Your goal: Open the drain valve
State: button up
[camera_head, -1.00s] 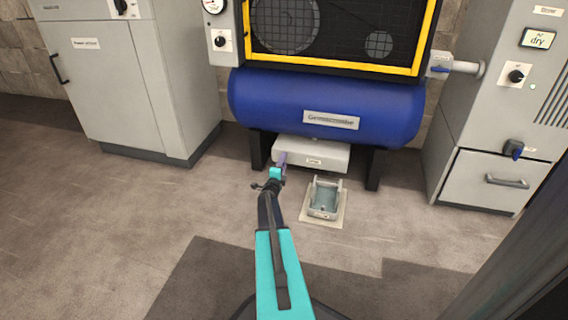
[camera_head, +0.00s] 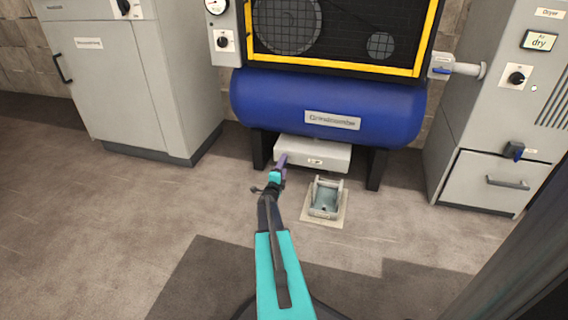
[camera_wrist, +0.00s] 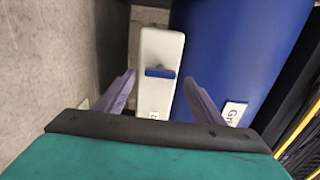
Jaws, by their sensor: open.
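A white box (camera_head: 313,154) sits under the blue tank (camera_head: 328,106). In the wrist view the white box (camera_wrist: 161,45) shows in the middle, with a short blue handle (camera_wrist: 161,72) across its face; this looks like the drain valve. In the head view I cannot make out the handle; my gripper (camera_head: 283,158) is in front of the box's left part. In the wrist view my gripper (camera_wrist: 159,78) is open, its two purple fingers on either side of the handle. The handle appears beyond the fingertips, with nothing held.
The tank's dark legs (camera_head: 377,170) flank the box. A grey cabinet (camera_head: 118,90) stands left, a dryer cabinet (camera_head: 490,170) right. The floor at left is clear.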

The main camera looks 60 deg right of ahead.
jog(key=p+v, duration=0.3)
jog(key=v, duration=0.8)
jog(key=shift+w+p, duration=0.15)
jog(key=shift+p, duration=0.2)
jog(key=shift+a, duration=0.1)
